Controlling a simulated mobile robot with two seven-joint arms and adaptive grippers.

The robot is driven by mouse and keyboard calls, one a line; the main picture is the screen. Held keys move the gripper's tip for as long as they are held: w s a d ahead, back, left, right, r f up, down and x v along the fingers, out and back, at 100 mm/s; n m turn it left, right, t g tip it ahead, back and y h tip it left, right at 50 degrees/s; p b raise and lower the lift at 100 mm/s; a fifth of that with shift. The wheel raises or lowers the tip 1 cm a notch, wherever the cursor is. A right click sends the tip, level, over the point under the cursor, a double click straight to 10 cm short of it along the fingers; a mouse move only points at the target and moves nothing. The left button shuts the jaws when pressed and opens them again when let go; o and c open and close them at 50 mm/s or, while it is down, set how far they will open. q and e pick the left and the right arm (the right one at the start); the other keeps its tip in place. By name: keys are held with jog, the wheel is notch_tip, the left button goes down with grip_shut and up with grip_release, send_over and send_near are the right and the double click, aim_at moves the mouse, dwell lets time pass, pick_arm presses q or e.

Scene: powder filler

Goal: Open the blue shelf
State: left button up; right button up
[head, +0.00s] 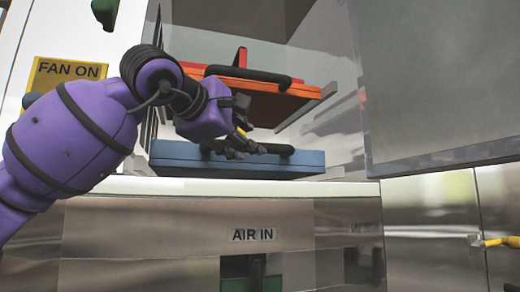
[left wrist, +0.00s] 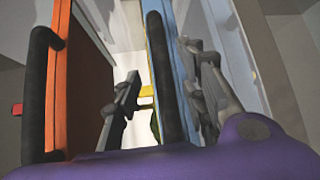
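The blue shelf (head: 185,157) is the lower of two drawers in the cabinet, left of centre in the head view. A black bar handle (left wrist: 158,75) runs along its front. In the left wrist view the blue front (left wrist: 178,70) shows beside that handle. My left gripper (head: 243,148) is at the blue shelf's front. In the left wrist view its two fingers stand apart, one on each side of the handle (left wrist: 160,65), with gaps visible. Whether either finger touches the bar is unclear. The gripper covers part of the handle in the head view. My right gripper is out of view.
An orange shelf (head: 300,92) with a black handle (head: 247,76) sits just above the blue one and close to my left gripper. A large grey panel (head: 440,80) is at the right. A "FAN ON" sign (head: 65,70) is behind my left arm; "AIR IN" (head: 252,235) is below.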

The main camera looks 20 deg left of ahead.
aim_at(232, 167)
pick_arm(q)
jog(key=x, duration=0.5)
jog(key=shift+w+d+p, duration=0.15)
jog(key=shift+p, duration=0.15)
jog(key=shift+w+f, duration=0.1)
jog(key=shift+w, duration=0.2)
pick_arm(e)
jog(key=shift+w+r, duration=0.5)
pick_arm(q)
jog(key=shift+w, duration=0.1)
jog(key=shift+c, duration=0.5)
jog(key=c, duration=0.8)
grip_shut()
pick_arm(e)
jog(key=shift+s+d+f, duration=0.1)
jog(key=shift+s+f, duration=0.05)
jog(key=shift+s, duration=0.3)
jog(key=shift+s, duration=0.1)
